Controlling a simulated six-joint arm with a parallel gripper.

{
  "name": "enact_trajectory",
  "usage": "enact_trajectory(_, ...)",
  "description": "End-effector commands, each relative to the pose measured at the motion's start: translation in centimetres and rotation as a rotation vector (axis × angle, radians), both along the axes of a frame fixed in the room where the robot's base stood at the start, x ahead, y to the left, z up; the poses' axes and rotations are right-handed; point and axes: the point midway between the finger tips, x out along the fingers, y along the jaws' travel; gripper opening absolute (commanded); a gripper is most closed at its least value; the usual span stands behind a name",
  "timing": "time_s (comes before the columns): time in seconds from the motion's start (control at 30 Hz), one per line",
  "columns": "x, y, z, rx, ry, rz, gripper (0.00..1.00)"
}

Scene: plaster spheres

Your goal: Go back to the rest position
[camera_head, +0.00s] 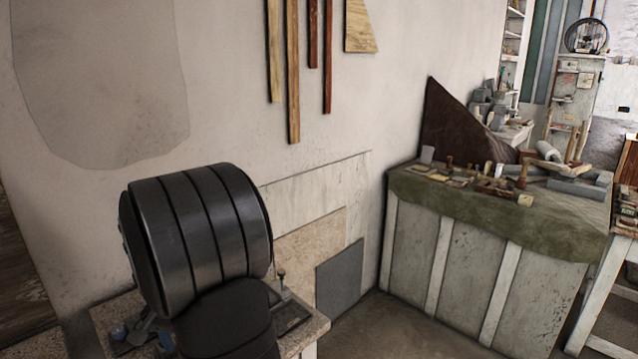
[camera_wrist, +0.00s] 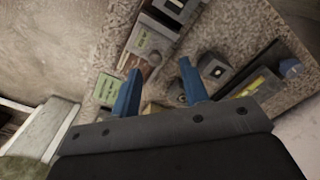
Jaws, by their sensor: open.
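My gripper (camera_wrist: 160,88) shows in the wrist view as two blue fingers set well apart, with nothing between them. It hangs over a speckled tabletop (camera_wrist: 226,28) that carries small tools and boxes. I cannot tell the exact height of the fingertips above it. In the head view, a thick dark part of my arm stands over the same small table (camera_head: 305,325) and hides much of it. The gripper cannot be made out clearly there. No plaster sphere is plainly visible in either view.
A workbench (camera_head: 480,210) with a green cloth and several tools stands at the right. Flat boards (camera_head: 340,280) lean against the wall behind the small table. In the wrist view, a green-labelled box (camera_wrist: 150,42) and a blue knob (camera_wrist: 290,68) lie close by.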

Motion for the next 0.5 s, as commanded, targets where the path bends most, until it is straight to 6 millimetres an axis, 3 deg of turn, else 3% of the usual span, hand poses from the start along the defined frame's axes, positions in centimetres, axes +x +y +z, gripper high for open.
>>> enact_trajectory(0.5, 0.1, 0.0, 10.6, 0.002, -0.003, 0.000, 0.41)
